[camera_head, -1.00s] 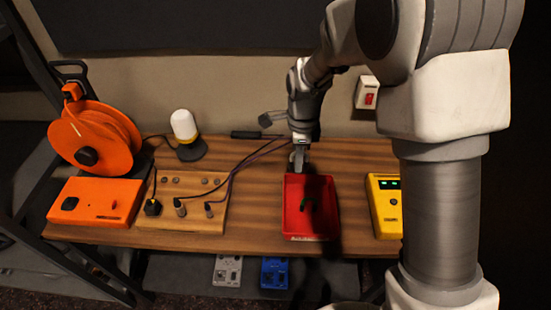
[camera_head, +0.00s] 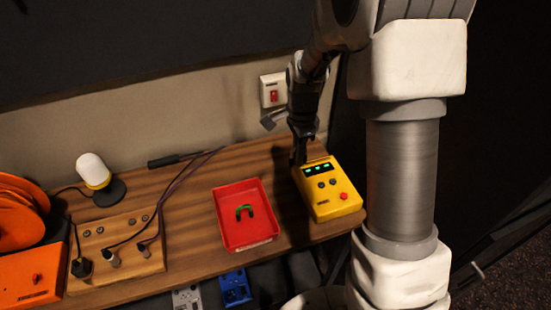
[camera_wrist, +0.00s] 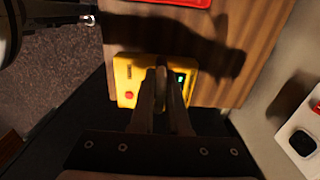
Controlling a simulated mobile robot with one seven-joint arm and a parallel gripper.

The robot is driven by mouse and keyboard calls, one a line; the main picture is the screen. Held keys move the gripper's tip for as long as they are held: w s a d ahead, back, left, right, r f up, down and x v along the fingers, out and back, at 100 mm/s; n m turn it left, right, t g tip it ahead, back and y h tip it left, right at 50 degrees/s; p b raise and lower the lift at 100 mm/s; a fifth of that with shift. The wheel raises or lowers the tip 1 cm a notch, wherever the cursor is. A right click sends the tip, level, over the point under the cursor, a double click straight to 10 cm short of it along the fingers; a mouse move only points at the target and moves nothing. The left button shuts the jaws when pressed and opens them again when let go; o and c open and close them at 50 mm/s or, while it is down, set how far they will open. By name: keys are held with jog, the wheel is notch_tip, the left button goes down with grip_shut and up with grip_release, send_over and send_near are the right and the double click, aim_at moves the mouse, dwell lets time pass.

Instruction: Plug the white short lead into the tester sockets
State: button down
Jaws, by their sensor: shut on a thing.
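The yellow tester (camera_head: 328,188) stands at the right end of the bench, with lit green displays, two dark round sockets (camera_head: 327,183) and a red button. My gripper (camera_head: 299,158) is at the tester's back left edge in the head view. In the wrist view the fingers (camera_wrist: 162,80) are closed over the tester (camera_wrist: 125,72), on a small pale thing (camera_wrist: 161,73), taken to be the white short lead. The fingers hide most of it, and its plug ends cannot be made out. I cannot tell whether it touches the tester.
A wooden socket board (camera_head: 140,265) with dark cables, a lamp (camera_head: 93,170) and an orange reel (camera_head: 20,210) stand further left. A wall switch (camera_head: 273,90) is behind.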

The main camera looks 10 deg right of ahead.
jog(key=d+p, duration=0.1)
jog(key=d, duration=1)
jog(key=b, duration=0.6)
send_over(327, 183)
notch_tip(327, 183, down, 7)
jog(key=shift+f, duration=0.1)
jog(key=shift+f+b, duration=0.4)
jog(key=shift+f, duration=0.15)
jog(key=shift+f, duration=0.1)
jog(key=shift+f+b, duration=0.65)
jog(key=shift+f, duration=0.15)
jog(key=shift+f+b, duration=0.45)
jog(key=shift+f, duration=0.2)
jog(key=c, duration=0.8)
grip_release()
